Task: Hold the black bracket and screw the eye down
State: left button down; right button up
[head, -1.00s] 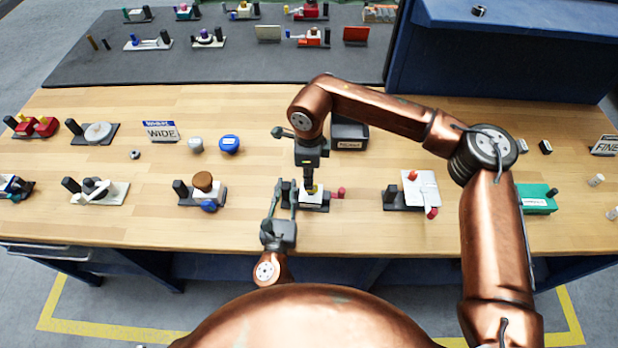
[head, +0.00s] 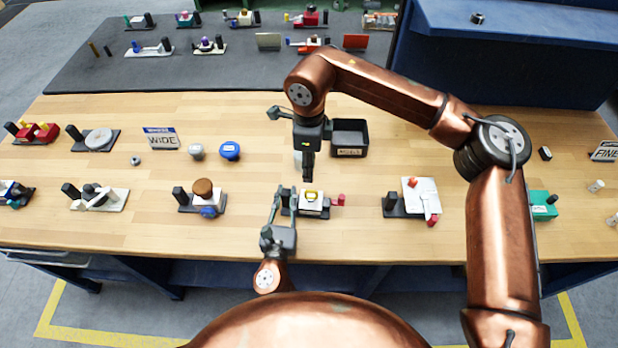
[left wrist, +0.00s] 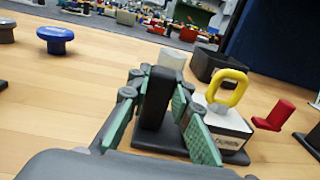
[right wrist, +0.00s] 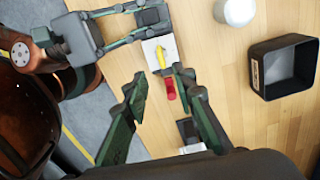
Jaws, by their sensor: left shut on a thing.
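The black bracket (left wrist: 155,105) stands upright on a dark base. My left gripper (left wrist: 160,85) is shut on it, one finger on each side. Beside it the yellow eye (left wrist: 228,88) stands upright on a white block (left wrist: 217,122), with a red handle (left wrist: 270,116) sticking out to the right. In the head view the eye (head: 311,195) shows just below my right gripper (head: 308,178). In the right wrist view my right gripper (right wrist: 163,85) is open, fingers apart and empty, with the eye (right wrist: 160,56) beyond the fingertips. I cannot tell how deep the eye sits.
A black bin (head: 350,153) and a white cylinder (right wrist: 236,10) stand behind the fixture. Another fixture with a white plate (head: 421,195) is to the right, and one with a brown knob (head: 203,187) to the left. Bare wood lies between them.

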pick_arm(q)
jog(key=shift+f, duration=0.2)
pick_arm(e)
jog(key=shift+r, duration=1.7)
pick_arm(q)
jog(key=c, duration=1.7)
grip_release()
jog(key=shift+r, duration=0.15)
